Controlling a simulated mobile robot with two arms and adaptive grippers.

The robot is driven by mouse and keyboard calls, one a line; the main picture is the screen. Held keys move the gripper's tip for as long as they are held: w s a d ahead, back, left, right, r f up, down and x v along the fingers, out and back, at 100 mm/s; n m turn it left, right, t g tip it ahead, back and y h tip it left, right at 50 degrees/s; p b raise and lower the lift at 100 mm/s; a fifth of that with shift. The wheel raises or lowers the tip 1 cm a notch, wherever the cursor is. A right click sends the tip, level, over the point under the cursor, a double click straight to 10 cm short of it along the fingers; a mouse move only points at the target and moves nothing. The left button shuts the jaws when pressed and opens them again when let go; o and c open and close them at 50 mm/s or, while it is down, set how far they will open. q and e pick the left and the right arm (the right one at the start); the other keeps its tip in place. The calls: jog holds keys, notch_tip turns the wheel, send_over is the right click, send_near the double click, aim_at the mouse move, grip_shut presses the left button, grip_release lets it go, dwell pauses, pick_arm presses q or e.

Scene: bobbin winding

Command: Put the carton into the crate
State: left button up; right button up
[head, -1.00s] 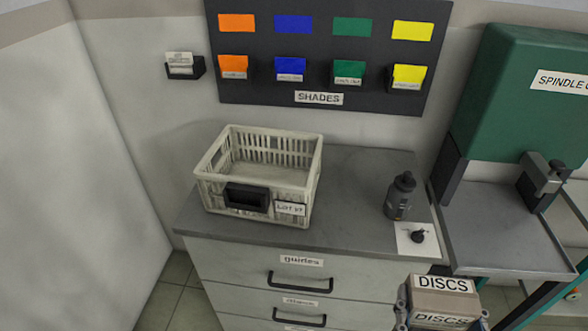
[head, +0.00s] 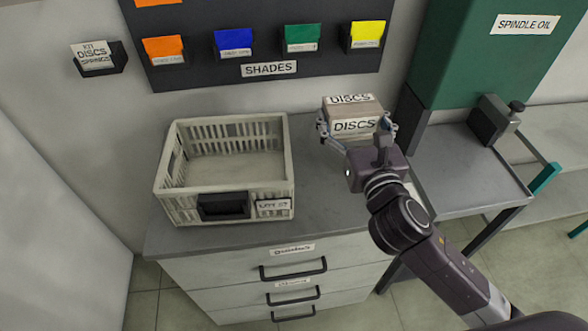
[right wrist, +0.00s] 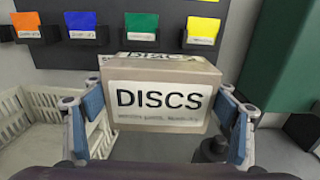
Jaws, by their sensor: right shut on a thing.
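The carton (head: 352,104) is a brown box with white DISCS labels. My right gripper (head: 357,128) is shut on it and holds it over the right part of the cabinet top, to the right of the crate. In the right wrist view the carton (right wrist: 165,103) sits between the two blue-padded fingers of my right gripper (right wrist: 160,125). The cream slatted crate (head: 174,204) stands on the cabinet top with a LOT label on its front; its inside looks empty. The crate (right wrist: 35,110) also shows at the left in the right wrist view. My left gripper is not in view.
The grey cabinet top (head: 325,215) is clear right of the crate. A SHADES board (head: 205,72) with coloured pockets hangs behind; a green SPINDLE OIL tank (head: 480,60) stands right.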

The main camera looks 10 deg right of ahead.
notch_tip(320, 180, down, 16)
jog(key=b, duration=0.3)
jog(key=shift+r+b, duration=0.25)
jog(key=shift+b, duration=0.15)
notch_tip(320, 180, down, 4)
jog(key=shift+s+r+b, duration=0.1)
jog(key=shift+r+b, duration=0.05)
jog(key=shift+b, duration=0.75)
jog(key=shift+f, duration=0.2)
pick_arm(q)
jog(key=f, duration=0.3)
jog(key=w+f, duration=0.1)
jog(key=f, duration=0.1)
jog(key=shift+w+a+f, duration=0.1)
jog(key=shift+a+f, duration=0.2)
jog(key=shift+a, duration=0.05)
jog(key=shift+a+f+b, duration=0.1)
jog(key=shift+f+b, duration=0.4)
jog(key=shift+b, duration=0.05)
pick_arm(e)
jog(key=shift+f, duration=0.55)
